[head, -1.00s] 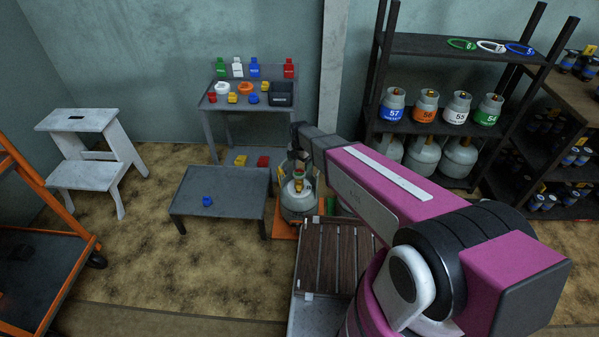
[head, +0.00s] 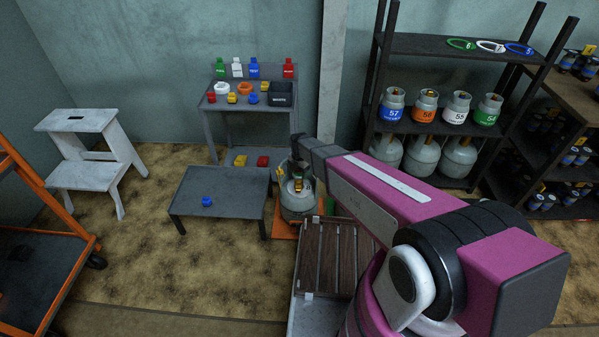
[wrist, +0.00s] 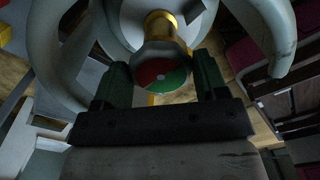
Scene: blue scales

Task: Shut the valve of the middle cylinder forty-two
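A grey gas cylinder (head: 299,205) stands upright on an orange base, below the end of my arm in the head view. No number on it can be read. Its valve knob (wrist: 162,76), with a half red, half green face, shows in the wrist view in front of a brass stem (wrist: 160,25). The cylinder's pale collar (wrist: 60,50) curves around it. My gripper (wrist: 162,82) has one dark finger on each side of the knob, very near its edges. Whether the fingers press on the knob cannot be told. In the head view my gripper is mostly hidden at the collar.
A slatted rack (head: 325,260) lies in front of the cylinder, and a low grey table (head: 225,190) with a blue cap (head: 207,201) stands to its left. A workbench (head: 235,105) with coloured parts is behind. A dark shelf (head: 440,128) with several cylinders stands behind right.

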